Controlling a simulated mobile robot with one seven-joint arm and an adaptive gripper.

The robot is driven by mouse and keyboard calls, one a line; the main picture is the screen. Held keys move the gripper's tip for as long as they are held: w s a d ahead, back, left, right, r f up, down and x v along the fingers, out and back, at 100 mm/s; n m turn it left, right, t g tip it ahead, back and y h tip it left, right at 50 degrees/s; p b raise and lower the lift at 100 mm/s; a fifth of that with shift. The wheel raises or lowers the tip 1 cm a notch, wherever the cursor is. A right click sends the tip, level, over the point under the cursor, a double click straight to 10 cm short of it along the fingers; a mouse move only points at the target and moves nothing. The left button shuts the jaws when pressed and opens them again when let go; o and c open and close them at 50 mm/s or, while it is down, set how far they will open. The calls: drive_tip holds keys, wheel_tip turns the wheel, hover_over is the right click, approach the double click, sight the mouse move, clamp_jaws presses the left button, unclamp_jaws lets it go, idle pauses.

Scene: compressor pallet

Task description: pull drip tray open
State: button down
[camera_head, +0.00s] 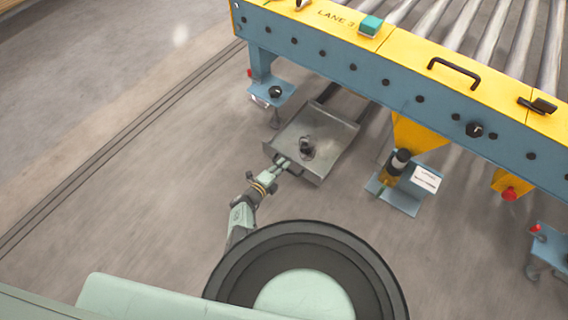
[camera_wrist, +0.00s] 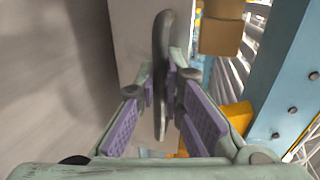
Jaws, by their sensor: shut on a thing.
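The drip tray (camera_head: 330,128) is a shallow grey metal tray. It stands out from under the blue and yellow conveyor, with dark rails behind it at its far end. A small dark object (camera_head: 307,146) sits in it. My gripper (camera_head: 283,164) is at the tray's near-left edge, shut on the tray's dark handle (camera_head: 294,170). In the wrist view my gripper (camera_wrist: 164,92) has its purple-padded fingers on both sides of the handle (camera_wrist: 161,60), which runs upright in the picture. The exact contact of the pads is hard to see.
The conveyor frame (camera_head: 350,72) runs along the upper right, with rollers behind it. A blue foot (camera_head: 270,92) stands left of the tray. A yellow bracket with a black-topped cylinder (camera_head: 397,165) and a white label (camera_head: 426,179) are to its right. The floor at left is clear.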

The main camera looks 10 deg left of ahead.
drive_tip(key=c, duration=1.7)
unclamp_jaws()
drive_tip(key=shift+w, duration=0.1)
